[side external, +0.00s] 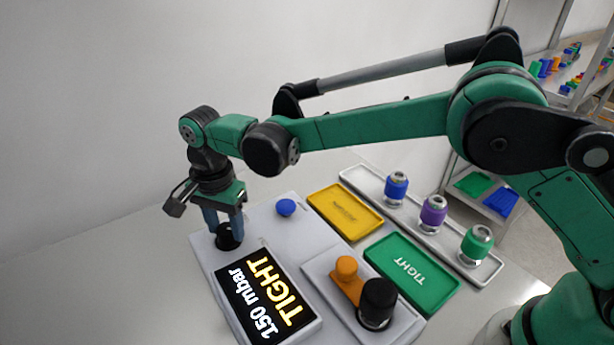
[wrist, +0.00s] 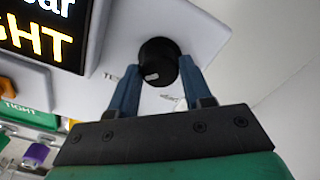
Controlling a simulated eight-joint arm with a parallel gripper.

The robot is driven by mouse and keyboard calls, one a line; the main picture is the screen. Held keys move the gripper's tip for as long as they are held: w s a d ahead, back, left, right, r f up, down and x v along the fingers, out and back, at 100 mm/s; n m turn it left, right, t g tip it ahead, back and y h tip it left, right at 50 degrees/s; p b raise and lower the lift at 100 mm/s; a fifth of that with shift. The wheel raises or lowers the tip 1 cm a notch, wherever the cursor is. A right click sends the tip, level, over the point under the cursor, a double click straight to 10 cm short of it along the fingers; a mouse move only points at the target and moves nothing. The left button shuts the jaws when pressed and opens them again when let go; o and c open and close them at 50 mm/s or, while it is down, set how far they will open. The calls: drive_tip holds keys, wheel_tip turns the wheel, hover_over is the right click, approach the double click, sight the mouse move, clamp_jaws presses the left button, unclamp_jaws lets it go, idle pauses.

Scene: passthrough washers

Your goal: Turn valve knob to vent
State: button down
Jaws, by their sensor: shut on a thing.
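The valve knob (wrist: 158,62) is a round black knob with a white mark on its lower left side in the wrist view. It stands on the grey panel (wrist: 118,48) near a corner. My gripper (wrist: 158,85) is shut on the knob, with one blue finger on each side. In the side external view, my gripper (side external: 225,228) points down over the black knob (side external: 228,238), which the fingers partly hide. The display (side external: 265,295) reads "150 mbar TIGHT". No vent label can be made out.
A blue button (side external: 286,207) is on the panel right of my gripper. A yellow tray (side external: 345,211), a green tray (side external: 411,273) marked TIGHT, and a fixture with an orange knob (side external: 347,268) and black cap (side external: 377,300) lie further right. A long tray (side external: 430,238) holds blue, purple and green parts.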

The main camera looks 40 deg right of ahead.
drive_tip(key=shift+n, duration=0.4)
drive_tip(key=n, duration=1.3)
drive_tip(key=shift+n, duration=2)
drive_tip(key=shift+c, duration=1.8)
unclamp_jaws()
